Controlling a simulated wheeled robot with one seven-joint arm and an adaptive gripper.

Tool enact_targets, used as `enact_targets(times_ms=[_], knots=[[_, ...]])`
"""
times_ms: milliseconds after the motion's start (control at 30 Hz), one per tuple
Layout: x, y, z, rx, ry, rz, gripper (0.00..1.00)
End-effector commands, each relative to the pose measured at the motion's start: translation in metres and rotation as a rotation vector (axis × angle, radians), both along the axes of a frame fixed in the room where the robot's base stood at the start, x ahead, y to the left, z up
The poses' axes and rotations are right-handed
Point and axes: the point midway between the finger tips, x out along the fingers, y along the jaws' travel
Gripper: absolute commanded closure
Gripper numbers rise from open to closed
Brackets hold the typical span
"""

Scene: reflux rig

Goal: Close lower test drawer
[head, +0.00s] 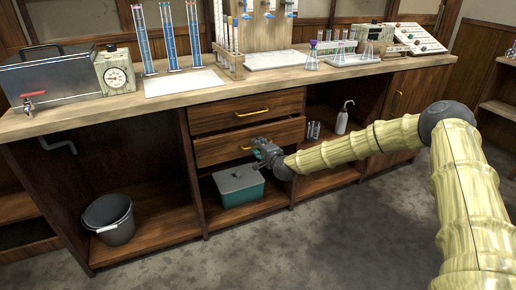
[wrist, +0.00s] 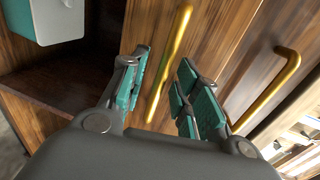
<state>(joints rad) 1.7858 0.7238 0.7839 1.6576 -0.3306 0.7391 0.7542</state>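The lower drawer (head: 222,151) has a brown wooden front and a yellow bar handle. It seems to stand slightly out from the cabinet, with a dark gap along its top edge. My gripper (head: 259,150) is at the right part of its front, at the handle. In the wrist view, my gripper (wrist: 163,75) is open, with teal-padded fingers on both sides of the yellow handle (wrist: 172,62). Gaps show between the handle and the pads. In the head view, my gripper hides part of the handle.
The upper drawer (head: 225,115), with its own handle (head: 252,112), is just above. A teal lidded box (head: 240,186) stands on the shelf below. A grey bucket (head: 110,219) is at lower left, and a white bottle (head: 343,120) stands on the right shelf. The floor in front is clear.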

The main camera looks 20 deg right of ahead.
Motion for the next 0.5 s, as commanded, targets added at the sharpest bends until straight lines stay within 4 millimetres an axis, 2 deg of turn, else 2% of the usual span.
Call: enact_targets(times_ms=[133,400,433,500], knots=[[0.0065,0.0012,-0.002,0.0,0.0,0.0,0.69],[0.0075,0.0015,-0.0018,0.0,0.0,0.0,0.69],[0.0076,0.0015,-0.0017,0.0,0.0,0.0,0.71],[0.0075,0.0014,-0.0017,0.0,0.0,0.0,0.83]])
